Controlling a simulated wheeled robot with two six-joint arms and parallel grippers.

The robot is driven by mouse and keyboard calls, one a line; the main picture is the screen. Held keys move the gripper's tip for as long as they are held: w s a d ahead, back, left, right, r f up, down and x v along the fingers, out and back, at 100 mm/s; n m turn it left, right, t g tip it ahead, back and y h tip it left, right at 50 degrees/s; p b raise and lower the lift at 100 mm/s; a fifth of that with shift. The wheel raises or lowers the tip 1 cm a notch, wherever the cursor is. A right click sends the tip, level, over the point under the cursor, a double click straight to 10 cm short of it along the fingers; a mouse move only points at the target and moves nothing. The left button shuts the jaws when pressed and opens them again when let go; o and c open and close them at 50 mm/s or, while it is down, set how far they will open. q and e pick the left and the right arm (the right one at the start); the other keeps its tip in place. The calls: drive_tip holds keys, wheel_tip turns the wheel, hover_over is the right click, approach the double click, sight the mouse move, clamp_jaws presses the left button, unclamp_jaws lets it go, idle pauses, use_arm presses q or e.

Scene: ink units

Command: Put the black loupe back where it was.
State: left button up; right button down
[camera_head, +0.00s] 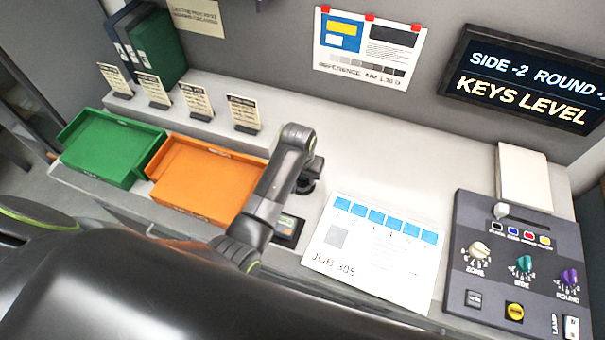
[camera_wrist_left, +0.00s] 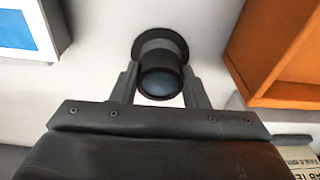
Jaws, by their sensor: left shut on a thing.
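The black loupe (camera_wrist_left: 160,52) is a short dark cylinder with a wider rim and a bluish lens. In the left wrist view it is between the two fingers of my left gripper (camera_wrist_left: 160,88), which is shut on it. In the head view my left gripper (camera_head: 305,186) is over the grey counter, between the orange tray and the job sheet. The loupe is mostly hidden there by my arm. I cannot tell whether it touches the counter. My right gripper is not in view.
The orange tray (camera_head: 160,190) and green tray (camera_head: 75,135) are left of my arm. The job sheet (camera_head: 375,270) with blue patches lies to the right. A small dark device (camera_head: 290,228) is by my forearm. A control console (camera_head: 470,210) stands at far right.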

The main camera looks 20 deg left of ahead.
sight(300, 181)
use_arm(q)
drive_tip(key=o, duration=0.9)
drive_tip(key=shift+o, duration=0.4)
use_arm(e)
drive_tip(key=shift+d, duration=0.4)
use_arm(q)
drive_tip(key=shift+r, duration=0.1)
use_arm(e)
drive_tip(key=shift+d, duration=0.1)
use_arm(q)
wheel_tip(300, 181, up, 12)
drive_tip(key=s+b, duration=0.1)
drive_tip(key=s, duration=0.1)
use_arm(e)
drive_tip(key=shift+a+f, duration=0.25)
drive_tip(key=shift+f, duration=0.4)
